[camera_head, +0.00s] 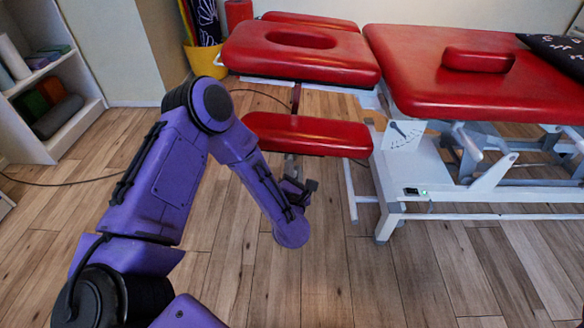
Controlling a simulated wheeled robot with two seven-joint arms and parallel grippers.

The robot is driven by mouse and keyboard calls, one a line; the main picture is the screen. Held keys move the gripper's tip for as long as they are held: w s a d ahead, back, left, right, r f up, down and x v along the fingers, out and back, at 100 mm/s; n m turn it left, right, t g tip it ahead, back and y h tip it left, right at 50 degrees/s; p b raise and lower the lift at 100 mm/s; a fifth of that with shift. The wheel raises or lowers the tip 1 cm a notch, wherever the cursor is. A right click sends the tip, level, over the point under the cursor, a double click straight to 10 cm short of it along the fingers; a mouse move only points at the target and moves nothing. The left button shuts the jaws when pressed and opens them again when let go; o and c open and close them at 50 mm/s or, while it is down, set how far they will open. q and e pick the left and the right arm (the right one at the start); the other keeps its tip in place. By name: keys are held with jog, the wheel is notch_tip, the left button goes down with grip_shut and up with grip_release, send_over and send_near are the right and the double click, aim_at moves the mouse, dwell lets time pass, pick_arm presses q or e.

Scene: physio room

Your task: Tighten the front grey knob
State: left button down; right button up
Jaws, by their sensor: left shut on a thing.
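My left arm reaches in from the lower left, bends at a high elbow and comes down to the front of the red treatment table. My left gripper (297,188) is just below the red front arm pad (306,135), at the grey post under it. It is shut on the front grey knob there. The knob itself is hidden by the jaws and wrist, so its shape and turn cannot be seen. My right gripper is not in view.
The red couch top (478,75) and headrest with a face hole (300,52) are above and behind. The white table frame (408,170) stands right of the gripper. A shelf (62,92) and yellow bin (206,60) are at the back. Front floor is clear.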

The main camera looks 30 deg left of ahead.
pick_arm(q)
jog(key=m, duration=0.2)
jog(key=m+p, duration=0.1)
jog(key=m, duration=0.1)
jog(key=m+p, duration=0.1)
jog(key=shift+d+f+m, duration=0.25)
jog(key=shift+m, duration=0.15)
jog(key=m, duration=0.2)
jog(key=m+p, duration=0.1)
jog(key=m, duration=0.1)
jog(key=shift+f+m, duration=0.3)
jog(key=shift+f, duration=0.15)
jog(key=c, duration=1.1)
grip_release()
jog(key=p+v, duration=0.2)
jog(key=v, duration=0.8)
jog(key=shift+s+d, duration=0.1)
jog(key=shift+s, duration=0.1)
